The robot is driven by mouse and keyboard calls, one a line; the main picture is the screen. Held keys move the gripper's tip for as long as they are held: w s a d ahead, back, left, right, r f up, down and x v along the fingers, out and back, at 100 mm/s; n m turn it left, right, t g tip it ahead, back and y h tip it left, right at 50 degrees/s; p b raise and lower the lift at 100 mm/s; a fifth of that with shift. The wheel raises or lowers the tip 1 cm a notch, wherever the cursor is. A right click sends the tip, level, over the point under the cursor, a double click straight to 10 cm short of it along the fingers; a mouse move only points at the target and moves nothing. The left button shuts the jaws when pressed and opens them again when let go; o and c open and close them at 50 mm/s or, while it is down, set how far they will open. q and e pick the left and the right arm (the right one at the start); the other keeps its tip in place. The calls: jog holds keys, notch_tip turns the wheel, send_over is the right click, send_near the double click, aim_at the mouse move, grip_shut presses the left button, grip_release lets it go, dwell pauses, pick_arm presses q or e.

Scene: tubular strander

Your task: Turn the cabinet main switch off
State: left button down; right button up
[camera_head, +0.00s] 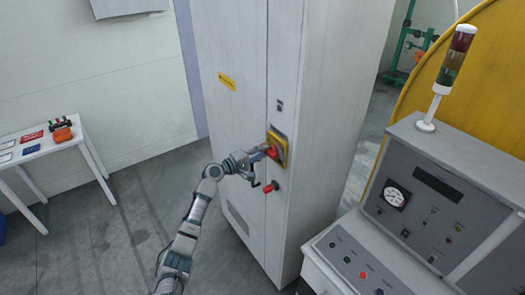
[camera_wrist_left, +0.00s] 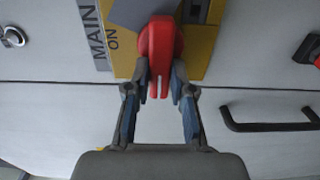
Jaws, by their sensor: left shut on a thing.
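The main switch is a red handle (camera_wrist_left: 160,52) on a yellow plate (camera_wrist_left: 209,58) on the front of the tall white cabinet (camera_head: 312,60). Letters "MAIN" and "ON" show beside the plate in the left wrist view. My left gripper (camera_wrist_left: 160,88) is shut on the red handle, one finger on each side of it. In the head view my left gripper (camera_head: 268,155) reaches the yellow plate (camera_head: 280,145) from the left and partly covers the handle. My right gripper is not in view.
A second red knob (camera_head: 267,187) sits below the switch, and a dark door handle (camera_wrist_left: 270,122) shows in the wrist view. A grey control console (camera_head: 440,190) with a signal lamp (camera_head: 450,70) stands right of the cabinet. A white table (camera_head: 40,150) stands at the left.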

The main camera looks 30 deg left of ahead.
pick_arm(q)
jog(key=shift+d+f, duration=0.1)
jog(key=shift+f, duration=0.4)
jog(key=c, duration=1.1)
grip_release()
jog(key=shift+o, duration=0.5)
jog(key=shift+a+r, duration=0.15)
jog(key=shift+a, duration=0.05)
jog(key=shift+a, duration=0.1)
jog(key=v, duration=1.2)
jog(key=shift+w, duration=0.1)
